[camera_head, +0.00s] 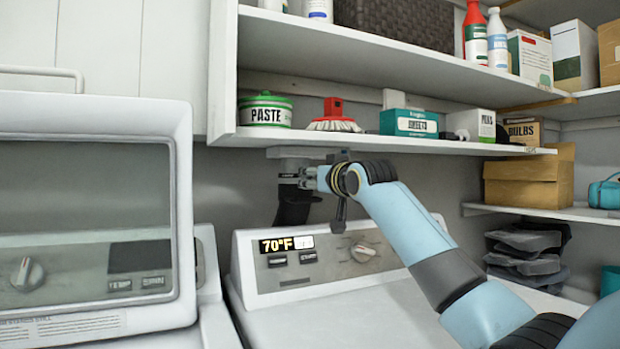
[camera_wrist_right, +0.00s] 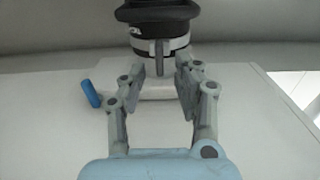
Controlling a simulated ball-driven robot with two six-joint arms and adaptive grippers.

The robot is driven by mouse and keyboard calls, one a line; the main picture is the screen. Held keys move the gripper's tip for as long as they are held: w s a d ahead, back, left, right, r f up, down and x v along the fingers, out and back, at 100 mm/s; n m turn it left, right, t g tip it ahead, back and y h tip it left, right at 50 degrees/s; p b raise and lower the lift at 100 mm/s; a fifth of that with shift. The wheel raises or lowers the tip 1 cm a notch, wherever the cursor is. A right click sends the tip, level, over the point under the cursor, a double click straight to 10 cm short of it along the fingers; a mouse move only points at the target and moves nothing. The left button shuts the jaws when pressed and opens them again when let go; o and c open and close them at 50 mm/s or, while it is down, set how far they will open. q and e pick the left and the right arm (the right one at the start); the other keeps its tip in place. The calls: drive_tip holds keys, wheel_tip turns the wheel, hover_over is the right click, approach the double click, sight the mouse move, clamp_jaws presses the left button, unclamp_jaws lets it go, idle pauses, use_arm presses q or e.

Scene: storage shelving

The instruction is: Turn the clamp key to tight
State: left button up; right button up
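The clamp is a dark round body with a light grey band under the shelf; it shows at the top of the right wrist view (camera_wrist_right: 160,28) and in the head view (camera_head: 287,168). Its key, a narrow grey upright tab (camera_wrist_right: 159,58), stands out from the band. My right gripper (camera_wrist_right: 160,72) is open, with one finger on each side of the key and gaps visible between. In the head view my right gripper (camera_head: 308,178) comes at the clamp from the right, and its wrist hides part of the area. My left gripper is not in view.
The shelf (camera_head: 345,143) runs just above my wrist and carries a paste tin (camera_head: 265,110), a brush (camera_head: 333,122) and boxes. A dryer (camera_head: 330,255) stands below, and a white appliance (camera_head: 95,200) at left. A small blue cylinder (camera_wrist_right: 91,92) shows beside my fingers.

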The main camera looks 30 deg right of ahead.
drive_tip(key=shift+w, duration=0.95)
drive_tip(key=shift+c, duration=0.2)
clamp_jaws()
